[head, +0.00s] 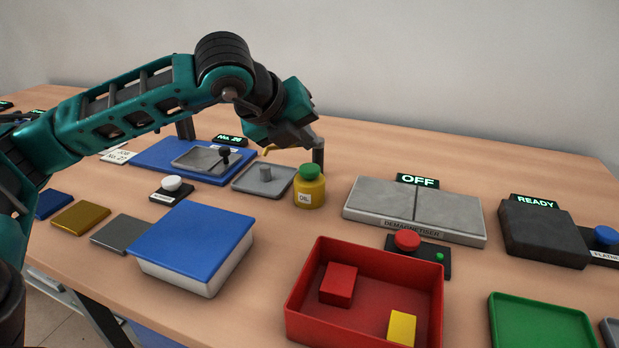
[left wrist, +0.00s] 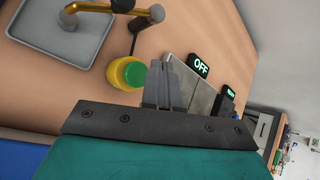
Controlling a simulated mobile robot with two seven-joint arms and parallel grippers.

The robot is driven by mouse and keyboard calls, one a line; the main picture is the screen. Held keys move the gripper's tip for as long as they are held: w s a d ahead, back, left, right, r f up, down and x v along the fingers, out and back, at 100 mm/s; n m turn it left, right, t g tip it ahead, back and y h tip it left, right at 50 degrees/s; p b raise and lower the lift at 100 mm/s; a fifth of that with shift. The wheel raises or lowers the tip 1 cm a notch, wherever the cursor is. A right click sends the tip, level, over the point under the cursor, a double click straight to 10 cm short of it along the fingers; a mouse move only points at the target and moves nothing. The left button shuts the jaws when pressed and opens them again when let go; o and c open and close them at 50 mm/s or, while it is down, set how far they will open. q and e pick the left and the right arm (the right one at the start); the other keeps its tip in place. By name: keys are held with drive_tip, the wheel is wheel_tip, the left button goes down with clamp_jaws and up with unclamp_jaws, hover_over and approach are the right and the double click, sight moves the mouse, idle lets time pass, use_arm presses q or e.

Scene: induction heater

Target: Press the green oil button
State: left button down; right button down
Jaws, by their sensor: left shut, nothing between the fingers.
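The green oil button (head: 309,171) is the domed cap of a short yellow pot (head: 310,195) with an OIL label, in the middle of the table. In the left wrist view the green button (left wrist: 134,74) shows just left of my fingertips. My left gripper (head: 314,142) is shut and empty. In the head view its tips appear above the button, with a visible gap. The shut fingers also show in the left wrist view (left wrist: 164,68). A dark post (head: 318,157) stands behind the pot, partly covered by my gripper. My right gripper is not in view.
A grey tray (head: 246,184) holding a small cylinder lies left of the pot, under a brass spout (head: 269,149). The demagnetiser (head: 375,199) stands to the right. A red bin (head: 312,303) and a blue-topped block (head: 193,237) are nearer. Bare table lies in front of the pot.

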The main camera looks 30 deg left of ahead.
sight(310, 172)
use_arm(q)
drive_tip(key=shift+f+b, duration=0.35)
drive_tip(key=shift+f, duration=0.65)
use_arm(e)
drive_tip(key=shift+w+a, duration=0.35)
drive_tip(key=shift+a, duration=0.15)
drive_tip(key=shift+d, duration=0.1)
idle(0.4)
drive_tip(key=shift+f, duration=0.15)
use_arm(q)
drive_tip(key=shift+f+b, duration=0.4)
drive_tip(key=shift+b, duration=0.5)
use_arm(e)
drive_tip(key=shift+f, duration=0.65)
